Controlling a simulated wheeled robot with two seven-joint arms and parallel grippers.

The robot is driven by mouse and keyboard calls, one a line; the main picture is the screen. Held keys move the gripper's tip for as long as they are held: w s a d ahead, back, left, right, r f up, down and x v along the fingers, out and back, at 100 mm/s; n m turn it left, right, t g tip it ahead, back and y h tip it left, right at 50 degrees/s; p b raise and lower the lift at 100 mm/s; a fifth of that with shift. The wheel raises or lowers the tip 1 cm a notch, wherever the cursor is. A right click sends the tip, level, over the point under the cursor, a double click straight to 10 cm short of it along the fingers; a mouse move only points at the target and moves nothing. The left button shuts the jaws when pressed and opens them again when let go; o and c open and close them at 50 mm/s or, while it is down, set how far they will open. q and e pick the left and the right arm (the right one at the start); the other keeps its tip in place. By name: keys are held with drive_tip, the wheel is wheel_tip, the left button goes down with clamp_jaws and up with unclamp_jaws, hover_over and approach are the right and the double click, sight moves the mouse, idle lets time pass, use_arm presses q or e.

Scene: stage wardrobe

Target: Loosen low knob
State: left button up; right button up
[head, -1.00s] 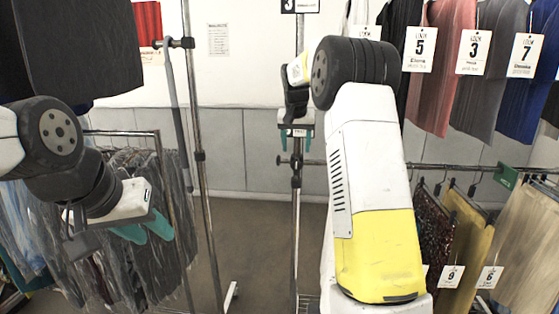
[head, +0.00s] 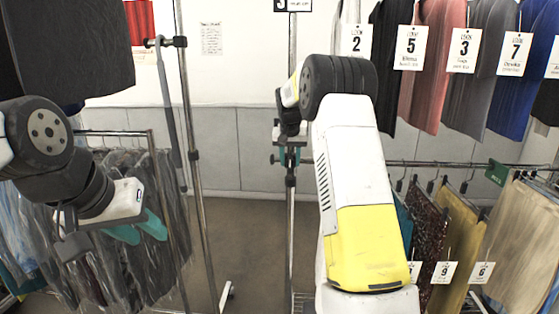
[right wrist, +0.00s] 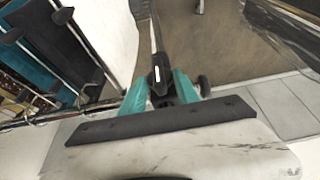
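The low knob (head: 273,159) is a small dark knob on the left side of a thin upright pole (head: 291,215), where a collar sits. It also shows as a dark round knob in the right wrist view (right wrist: 204,86). My right gripper (head: 290,157) is at this collar, its teal fingers on either side of it. In the right wrist view my right gripper (right wrist: 160,92) has its fingers apart with the dark collar between them; the knob is just beyond the right-hand finger. I cannot tell whether they touch. My left gripper (head: 139,230) is open and empty at the left.
A second pole (head: 201,200) with a dark knob (head: 180,42) stands left. Covered garments (head: 150,230) hang behind my left gripper. Numbered garments (head: 438,75) hang upper right, and more (head: 455,230) hang lower right. Floor between the poles is clear.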

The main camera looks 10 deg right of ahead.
clamp_jaws()
drive_tip(key=shift+a, duration=0.1)
drive_tip(key=h, duration=0.2)
drive_tip(key=a+n+g+h, duration=0.1)
drive_tip(key=h, duration=0.4)
drive_tip(key=shift+w+a+f+n+g, duration=0.25)
drive_tip(key=shift+a+f+n+g, duration=0.05)
drive_tip(key=shift+f, duration=0.05)
drive_tip(key=shift+w+a+f+n+h, duration=0.15)
drive_tip(key=shift+f+n+h, duration=0.25)
drive_tip(key=shift+h, duration=1.15)
drive_tip(key=shift+s+a+f+n+h, duration=0.1)
drive_tip(key=shift+f+n+h, duration=0.3)
drive_tip(key=shift+h, duration=1.2)
drive_tip(key=shift+w+a+f+n+h, duration=0.15)
drive_tip(key=shift+n+h, duration=0.45)
drive_tip(key=shift+h, duration=0.95)
drive_tip(key=shift+s+g+h, duration=0.1)
drive_tip(key=shift+g+h, duration=0.2)
drive_tip(key=o, duration=0.6)
unclamp_jaws()
